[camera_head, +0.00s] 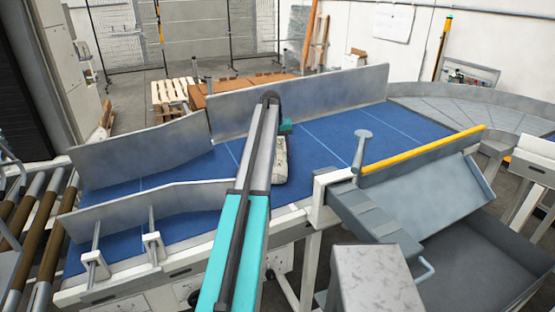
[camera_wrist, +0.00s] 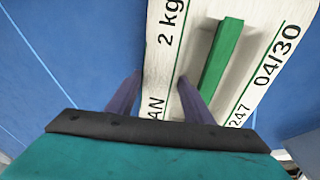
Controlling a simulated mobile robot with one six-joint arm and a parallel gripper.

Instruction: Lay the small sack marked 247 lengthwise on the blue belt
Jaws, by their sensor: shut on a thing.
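The small white sack (camera_wrist: 165,60) has green lines and black print; "2 kg", "247" and "04/30" can be read in the wrist view. My gripper (camera_wrist: 158,88) is shut on the sack, its two dark fingers on either side of a strip of it. A green bar lies over the sack's face to the right of the fingers. In the camera_head view the sack (camera_head: 280,163) is over the blue belt (camera_head: 325,140), partly behind my arm, its visible length running roughly across the belt. I cannot tell whether it touches the belt.
A tall grey guard wall (camera_head: 300,100) runs along the belt's far side, and a lower guard (camera_head: 150,205) stands at the near left. A grey chute with a yellow edge (camera_head: 425,150) is at the near right. The belt right of the sack is clear.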

